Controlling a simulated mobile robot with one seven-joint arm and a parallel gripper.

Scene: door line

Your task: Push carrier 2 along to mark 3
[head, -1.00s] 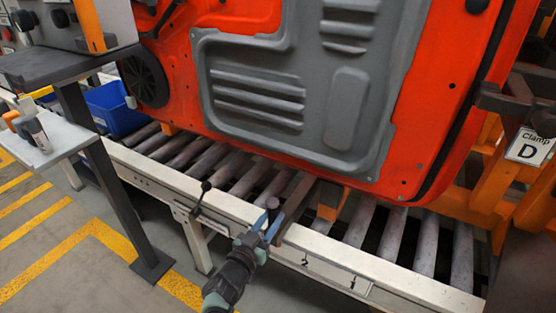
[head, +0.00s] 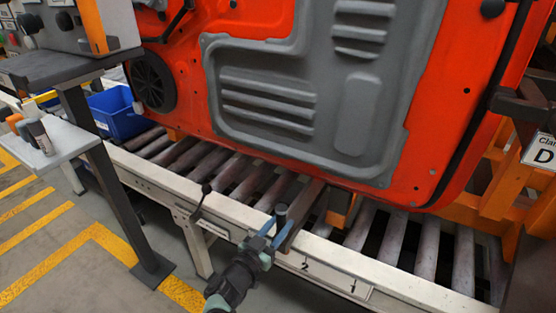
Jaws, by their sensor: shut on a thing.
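An orange-red door (head: 225,110) with a grey panel hangs over the roller line. Part of its orange carrier (head: 338,208) shows beneath it, and no carrier number is readable. A brown bar (head: 302,208) reaches from under the door over the front rail, with an upright dark peg (head: 281,212) near its end. My gripper (head: 272,233) has blue fingers and is shut on the peg, the lower part of which they hide. Mark 2 (head: 305,266) is on the rail just right of my gripper; mark 1 (head: 352,288) is further right. I cannot read a mark 3.
A small lever (head: 205,188) stands on the front rail (head: 160,188), left of my gripper. A grey stand with a dark post (head: 130,210) is at the left. A blue bin (head: 120,115) sits behind it. A "Clamp D" sign (head: 541,152) is at the right edge.

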